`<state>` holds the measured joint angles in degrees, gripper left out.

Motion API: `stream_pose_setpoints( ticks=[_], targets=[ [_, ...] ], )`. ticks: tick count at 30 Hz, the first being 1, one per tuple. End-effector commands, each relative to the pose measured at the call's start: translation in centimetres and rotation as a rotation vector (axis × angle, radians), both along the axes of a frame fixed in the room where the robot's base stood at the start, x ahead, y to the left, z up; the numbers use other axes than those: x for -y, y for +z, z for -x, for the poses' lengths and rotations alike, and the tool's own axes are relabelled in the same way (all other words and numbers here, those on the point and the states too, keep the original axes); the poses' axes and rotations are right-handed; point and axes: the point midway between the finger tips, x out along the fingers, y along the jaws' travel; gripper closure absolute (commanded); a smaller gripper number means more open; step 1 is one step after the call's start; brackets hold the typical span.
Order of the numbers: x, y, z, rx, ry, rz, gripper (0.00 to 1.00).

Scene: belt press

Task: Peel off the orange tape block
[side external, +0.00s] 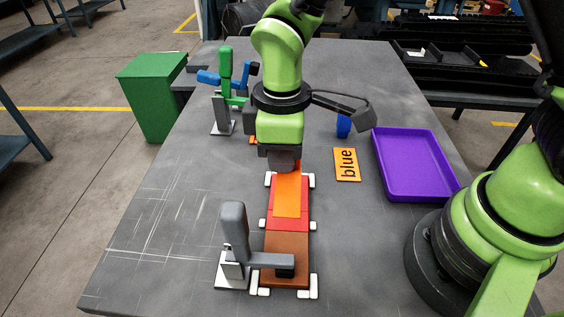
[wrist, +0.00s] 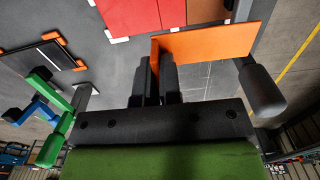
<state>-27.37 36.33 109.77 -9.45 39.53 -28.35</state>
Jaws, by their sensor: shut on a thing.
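The orange tape block (side external: 287,197) is a flat strip with a small upright tab. In the side view it shows over the red belt piece (side external: 304,215), just below my gripper (side external: 285,166). In the wrist view the orange tape block (wrist: 220,42) extends right from my gripper (wrist: 167,72), whose fingers are shut at its tab. Whether the strip touches the belt is hard to tell. A brown belt piece (side external: 287,243) adjoins the red one toward the front. The fingertips are mostly hidden in the side view.
A grey-handled clamp (side external: 234,232) stands front left, its arm over the brown piece. A green-and-blue clamp (side external: 225,75) stands behind. An orange "blue" card (side external: 346,165), a blue object (side external: 343,126) and a purple tray (side external: 381,168) lie right. A green bin (side external: 150,95) stands left.

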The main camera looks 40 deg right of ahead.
Motion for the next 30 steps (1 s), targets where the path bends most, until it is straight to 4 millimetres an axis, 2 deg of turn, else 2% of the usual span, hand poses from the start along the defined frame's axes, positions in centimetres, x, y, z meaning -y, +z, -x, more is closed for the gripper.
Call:
stream_pose_setpoints(
  ticks=[30],
  targets=[
    [-0.3, 2.1, 0.3, 0.001, 0.001, 0.000, 1.00]
  ],
)
